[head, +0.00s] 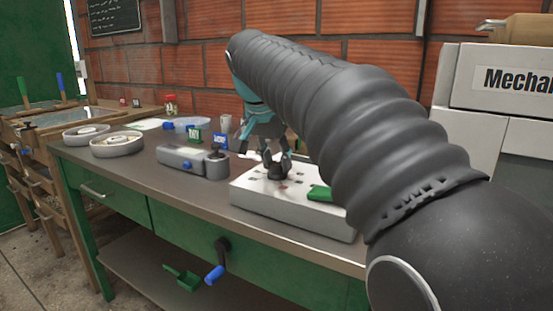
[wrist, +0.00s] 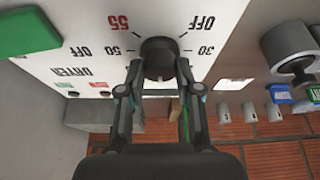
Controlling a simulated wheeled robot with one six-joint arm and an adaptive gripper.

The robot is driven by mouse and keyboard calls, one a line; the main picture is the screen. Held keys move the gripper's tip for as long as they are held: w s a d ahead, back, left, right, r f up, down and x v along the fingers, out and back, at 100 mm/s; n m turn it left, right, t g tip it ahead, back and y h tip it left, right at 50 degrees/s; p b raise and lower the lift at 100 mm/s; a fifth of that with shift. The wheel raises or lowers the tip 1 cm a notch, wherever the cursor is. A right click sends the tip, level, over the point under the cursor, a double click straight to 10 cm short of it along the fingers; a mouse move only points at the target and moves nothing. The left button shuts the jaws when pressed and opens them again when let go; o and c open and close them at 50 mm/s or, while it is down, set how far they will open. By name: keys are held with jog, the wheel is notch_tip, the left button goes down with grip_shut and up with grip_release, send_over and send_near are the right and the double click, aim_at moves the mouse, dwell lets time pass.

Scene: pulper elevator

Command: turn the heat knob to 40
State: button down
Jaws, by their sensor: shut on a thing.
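The black heat knob (wrist: 157,58) is on the white dryer panel (wrist: 95,50). In the wrist view the panel appears upside down, with OFF, 30, 50 and a red number like 55 around the knob. A 40 mark is not visible, and I cannot tell where the knob points. My gripper (wrist: 160,70) has a finger on each side of the knob and is shut on it. In the head view my gripper (head: 274,162) reaches down onto the knob (head: 278,173) on the white box (head: 250,196).
A green piece (head: 320,193) sits on the white box near the knob. A grey device (head: 192,161) stands to its left on the bench (head: 135,164), with round dishes (head: 117,145) further left. A brick wall is behind. A crank (head: 218,262) hangs below the bench's front edge.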

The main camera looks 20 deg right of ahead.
jog(key=shift+m, duration=0.3)
jog(key=c, duration=0.8)
grip_release()
jog(key=v, duration=1.2)
jog(key=shift+w, duration=0.15)
